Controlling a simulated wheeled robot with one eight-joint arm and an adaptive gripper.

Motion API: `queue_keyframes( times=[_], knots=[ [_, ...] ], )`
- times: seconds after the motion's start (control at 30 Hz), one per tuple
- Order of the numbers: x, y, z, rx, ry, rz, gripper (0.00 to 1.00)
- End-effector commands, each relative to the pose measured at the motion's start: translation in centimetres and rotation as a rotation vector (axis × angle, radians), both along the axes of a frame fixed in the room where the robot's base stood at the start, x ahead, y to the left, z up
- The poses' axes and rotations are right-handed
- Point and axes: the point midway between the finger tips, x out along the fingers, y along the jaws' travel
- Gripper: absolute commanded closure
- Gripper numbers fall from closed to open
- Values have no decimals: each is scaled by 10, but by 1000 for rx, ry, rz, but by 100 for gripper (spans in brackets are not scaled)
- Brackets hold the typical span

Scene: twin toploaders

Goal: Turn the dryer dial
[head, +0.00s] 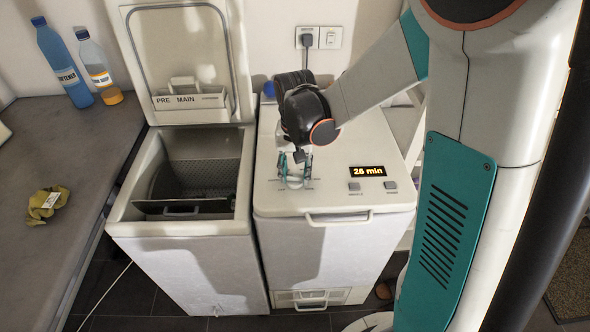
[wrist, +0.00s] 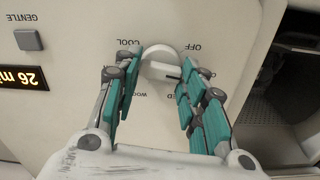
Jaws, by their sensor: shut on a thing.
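The dryer (head: 335,180) is the right one of two white toploaders, with its lid closed. Its white round dial (wrist: 160,66) shows between my fingers in the wrist view, with the labels OFF and COOL beside it and others partly covered. In the head view the dial (head: 296,181) is partly hidden by my fingers. My gripper (head: 295,166) comes down from above, and its teal fingers stand on both sides of the dial, shut on it. It also shows in the wrist view (wrist: 158,88). The dryer's display (head: 368,171) reads 26 min or 28 min.
The left washer (head: 180,225) has its lid (head: 185,60) raised and its drum open. Two buttons (head: 354,187) sit below the dryer's display. A grey counter (head: 40,140) at the left holds two bottles (head: 64,62) and a yellow cloth-like item (head: 47,203).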

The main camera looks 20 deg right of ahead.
Motion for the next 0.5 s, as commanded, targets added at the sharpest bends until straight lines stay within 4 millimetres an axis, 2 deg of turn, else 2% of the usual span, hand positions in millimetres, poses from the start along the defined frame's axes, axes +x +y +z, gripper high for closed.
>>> queue_keyframes(
  times=[0.5],
  knots=[
    [0,0,0,0,-1,-102,86]
  ],
)
